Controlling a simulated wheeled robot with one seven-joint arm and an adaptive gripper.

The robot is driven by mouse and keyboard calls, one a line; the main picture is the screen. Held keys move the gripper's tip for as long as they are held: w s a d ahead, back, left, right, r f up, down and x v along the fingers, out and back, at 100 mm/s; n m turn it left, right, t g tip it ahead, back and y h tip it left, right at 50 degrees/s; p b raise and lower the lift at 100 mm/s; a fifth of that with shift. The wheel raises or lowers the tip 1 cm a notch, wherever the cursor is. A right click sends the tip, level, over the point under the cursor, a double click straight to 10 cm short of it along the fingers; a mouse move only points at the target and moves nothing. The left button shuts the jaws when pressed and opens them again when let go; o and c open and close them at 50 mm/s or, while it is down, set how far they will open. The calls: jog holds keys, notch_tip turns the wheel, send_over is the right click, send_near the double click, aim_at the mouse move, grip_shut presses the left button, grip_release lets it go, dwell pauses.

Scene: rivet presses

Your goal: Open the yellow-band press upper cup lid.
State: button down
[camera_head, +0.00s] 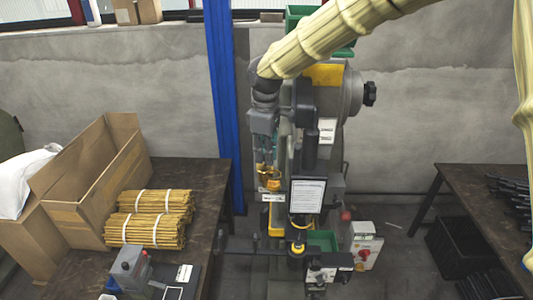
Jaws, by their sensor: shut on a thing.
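The yellow-band press (323,74) stands in the middle, a grey machine with a yellow band near its top. My gripper (267,167) reaches down on the press's left side, below my sleeved arm. It is shut on a small part at the upper cup, which looks like the upper cup lid (272,184), yellow-orange and small in the picture. The fingertips hide part of it, and I cannot tell how far the lid is raised. A second yellow-topped cup (297,248) sits lower on the press.
A dark table (215,185) at left bears an open cardboard box (95,210) and bundled tan sticks (145,232). A blue post (222,100) rises left of the press. Another dark table (455,185) stands at right. A white sheet (307,196) is on the press front.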

jog(key=shift+r, duration=0.1)
jog(key=c, duration=1.7)
grip_release()
notch_tip(320, 180, up, 12)
